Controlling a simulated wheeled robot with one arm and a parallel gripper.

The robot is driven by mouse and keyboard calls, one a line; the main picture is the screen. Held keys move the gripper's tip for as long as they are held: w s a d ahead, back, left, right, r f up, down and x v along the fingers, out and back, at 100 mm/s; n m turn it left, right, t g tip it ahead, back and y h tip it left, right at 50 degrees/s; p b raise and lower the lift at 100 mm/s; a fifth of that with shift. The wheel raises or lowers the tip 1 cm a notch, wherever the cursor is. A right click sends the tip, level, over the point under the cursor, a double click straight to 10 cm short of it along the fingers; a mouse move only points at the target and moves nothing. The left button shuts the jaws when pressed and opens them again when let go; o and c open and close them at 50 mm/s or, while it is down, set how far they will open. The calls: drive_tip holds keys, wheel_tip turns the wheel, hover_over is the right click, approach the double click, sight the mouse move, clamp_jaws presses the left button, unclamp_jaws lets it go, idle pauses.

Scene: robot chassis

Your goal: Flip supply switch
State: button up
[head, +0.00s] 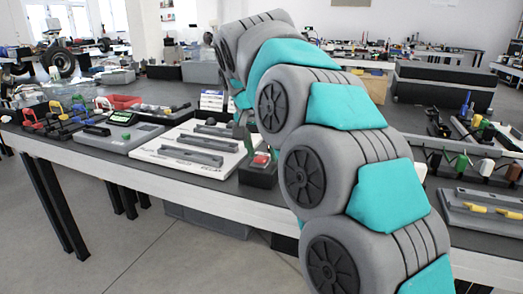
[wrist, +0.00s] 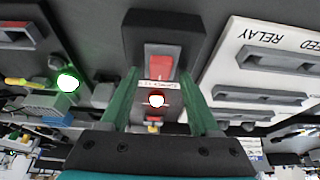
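The supply switch is a red rocker (wrist: 159,66) on a black box (wrist: 163,28). In the wrist view a small upside-down label, too small to read surely, and a bright white light with a red rim (wrist: 156,100) lie beside the rocker. In the head view the red rocker (head: 262,159) tops the black box (head: 258,176) near the table's front edge. My gripper (wrist: 160,84) is open, its green fingers apart on either side of the rocker with nothing between them. In the head view my gripper (head: 245,135) is partly hidden behind my arm; contact cannot be told.
A white board (head: 180,154) with grey bars stands left of the box, its label upside down in the wrist view. A grey device (head: 120,134) and coloured parts lie farther left. A grey board with yellow handles (head: 485,207) lies at the right. A green light (wrist: 67,82) glows nearby.

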clamp_jaws()
idle(0.3)
drive_tip(key=shift+f+b, duration=0.15)
drive_tip(key=shift+b, duration=0.2)
drive_tip(key=shift+f+b, duration=0.15)
drive_tip(key=shift+b, duration=0.5)
drive_tip(key=t+b, duration=0.1)
drive_tip(key=b, duration=0.1)
drive_tip(key=shift+s+f+h+b, duration=0.1)
drive_tip(key=shift+s+h+b, duration=0.1)
drive_tip(key=shift+h+b, duration=0.15)
drive_tip(key=t+b, duration=0.2)
drive_tip(key=b, duration=0.1)
drive_tip(key=shift+s+b, duration=0.15)
drive_tip(key=shift+b, duration=0.25)
drive_tip(key=b, duration=0.1)
drive_tip(key=t+h+b, duration=0.1)
drive_tip(key=shift+s+a+r+b, duration=0.2)
drive_tip(key=shift+r+b, duration=0.05)
drive_tip(key=shift+b, duration=0.1)
drive_tip(key=shift+r, duration=0.1)
